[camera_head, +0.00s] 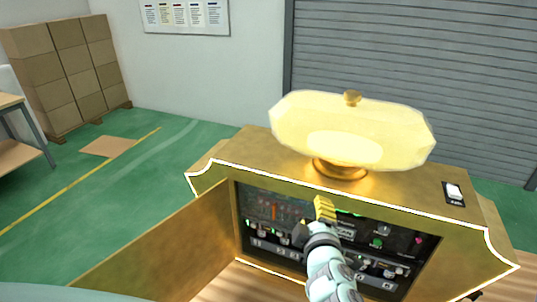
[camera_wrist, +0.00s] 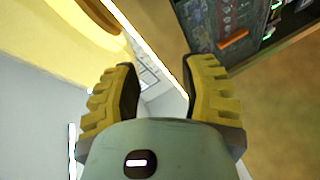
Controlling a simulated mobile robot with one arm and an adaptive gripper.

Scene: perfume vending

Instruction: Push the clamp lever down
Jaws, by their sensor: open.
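My gripper (camera_head: 323,210) has yellow ribbed fingers and is in front of the upper middle of the machine's open compartment (camera_head: 262,237). In the wrist view my gripper (camera_wrist: 160,85) is open, with a clear gap and nothing held between the fingers. The compartment holds a dark panel with circuit boards and small coloured parts; part of it also shows at the top right of the wrist view (camera_wrist: 215,28). I cannot single out the clamp lever in either view. My gripper and forearm hide part of the panel's middle. An orange bar (camera_wrist: 233,40) lies on the board, right of my fingers.
The gold machine (camera_head: 230,160) carries a large glowing perfume bottle (camera_head: 350,128) on top and a white rocker switch (camera_head: 454,191) at its right. Its door (camera_head: 165,245) stands open to the left.

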